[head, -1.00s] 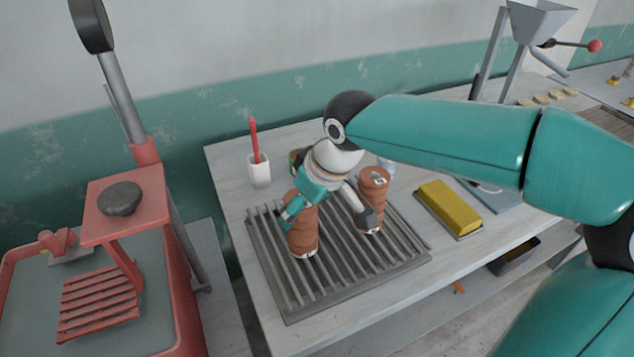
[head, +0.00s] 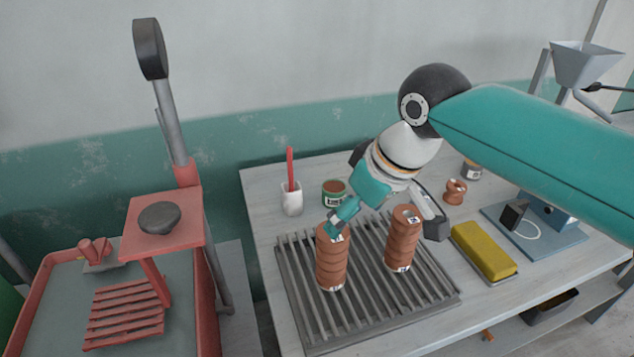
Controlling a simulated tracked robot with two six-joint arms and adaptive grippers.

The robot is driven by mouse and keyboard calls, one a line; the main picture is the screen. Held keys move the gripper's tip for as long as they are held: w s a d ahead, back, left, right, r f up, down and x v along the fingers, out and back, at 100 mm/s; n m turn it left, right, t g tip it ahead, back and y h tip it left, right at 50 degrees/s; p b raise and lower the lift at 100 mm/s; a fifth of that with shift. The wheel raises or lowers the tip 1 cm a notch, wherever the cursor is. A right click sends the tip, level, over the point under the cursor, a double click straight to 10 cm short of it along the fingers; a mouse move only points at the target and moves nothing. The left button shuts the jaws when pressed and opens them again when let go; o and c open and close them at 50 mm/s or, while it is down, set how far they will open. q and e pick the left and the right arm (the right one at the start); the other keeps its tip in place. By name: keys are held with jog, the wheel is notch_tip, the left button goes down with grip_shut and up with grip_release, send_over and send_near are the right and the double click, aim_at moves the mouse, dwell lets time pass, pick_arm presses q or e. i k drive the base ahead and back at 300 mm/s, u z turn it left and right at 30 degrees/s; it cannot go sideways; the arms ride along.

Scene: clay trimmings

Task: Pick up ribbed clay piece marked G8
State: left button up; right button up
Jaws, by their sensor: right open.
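Two ribbed brown clay pieces stand upright on a slatted grey rack: a left one (head: 331,266) and a right one (head: 402,243). Both carry small white labels, too small to read, so I cannot tell which is G8. My right gripper (head: 389,219) is open and empty above the rack. Its teal left finger overlaps the top of the left piece in the picture; I cannot tell if they touch. Its dark right finger is to the right of the right piece's top. The right piece's top shows between the fingers. My left gripper is out of view.
The slatted rack (head: 362,325) lies on a pale table. Behind it stand a white cup (head: 291,201) with a red tool and a green tin (head: 334,190). A yellow block (head: 484,249) lies right of the rack. A red press stand (head: 162,218) is at left.

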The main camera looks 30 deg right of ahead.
aim_at(402, 239)
jog(key=k, duration=1)
